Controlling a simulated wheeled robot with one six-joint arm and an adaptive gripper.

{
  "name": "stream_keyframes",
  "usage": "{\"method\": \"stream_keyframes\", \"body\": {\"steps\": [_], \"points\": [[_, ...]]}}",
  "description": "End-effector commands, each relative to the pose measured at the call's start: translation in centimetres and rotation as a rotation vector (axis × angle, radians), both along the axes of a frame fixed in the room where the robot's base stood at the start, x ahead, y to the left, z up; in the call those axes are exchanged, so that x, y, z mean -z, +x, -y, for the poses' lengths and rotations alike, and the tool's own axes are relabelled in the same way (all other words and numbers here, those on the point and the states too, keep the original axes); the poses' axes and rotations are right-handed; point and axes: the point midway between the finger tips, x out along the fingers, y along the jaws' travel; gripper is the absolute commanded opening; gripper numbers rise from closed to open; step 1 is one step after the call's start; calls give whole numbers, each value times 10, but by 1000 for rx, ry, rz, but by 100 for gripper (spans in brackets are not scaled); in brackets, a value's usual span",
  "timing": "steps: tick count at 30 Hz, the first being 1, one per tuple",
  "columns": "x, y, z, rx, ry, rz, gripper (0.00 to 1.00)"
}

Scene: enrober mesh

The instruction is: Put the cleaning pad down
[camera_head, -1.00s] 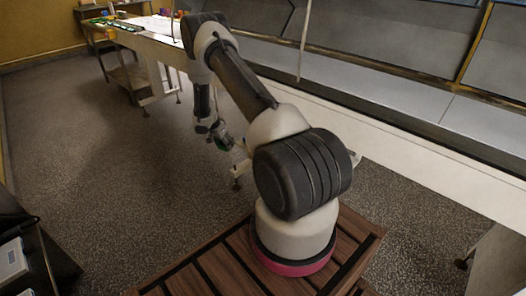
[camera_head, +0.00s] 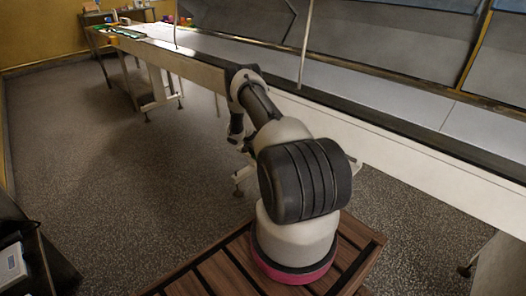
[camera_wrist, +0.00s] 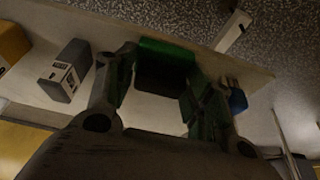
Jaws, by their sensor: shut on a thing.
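The cleaning pad appears as a dark green block (camera_wrist: 165,68) in the wrist view, between the fingertips. My gripper (camera_wrist: 162,75) is shut on it, with one finger at each side. Below or behind the pad lies a pale flat surface (camera_wrist: 155,112); I cannot tell how far the pad is from it. In the head view my gripper is mostly hidden beside the dark wrist links, and I cannot make out the pad there.
In the wrist view a grey box (camera_wrist: 67,70) stands left of my gripper, a yellow thing (camera_wrist: 12,45) lies at the far left, and a small blue thing (camera_wrist: 237,100) is at the right. In the head view a long white-sided conveyor (camera_head: 400,150) runs beside the arm. Open floor (camera_head: 90,190) lies left.

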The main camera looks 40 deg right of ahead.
Motion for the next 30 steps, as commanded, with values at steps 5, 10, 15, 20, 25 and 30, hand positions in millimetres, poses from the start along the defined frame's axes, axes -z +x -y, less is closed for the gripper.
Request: {"method": "stream_keyframes", "body": {"steps": [5,10,15,20,25,30], "points": [[0,2,27,5,-1,2,25],[4,3,44,0,1,-1,25],[6,3,44,0,0,0,25],[7,3,43,0,0,-1,25],[9,3,43,1,0,0,69],[9,3,43,1,0,0,74]]}}
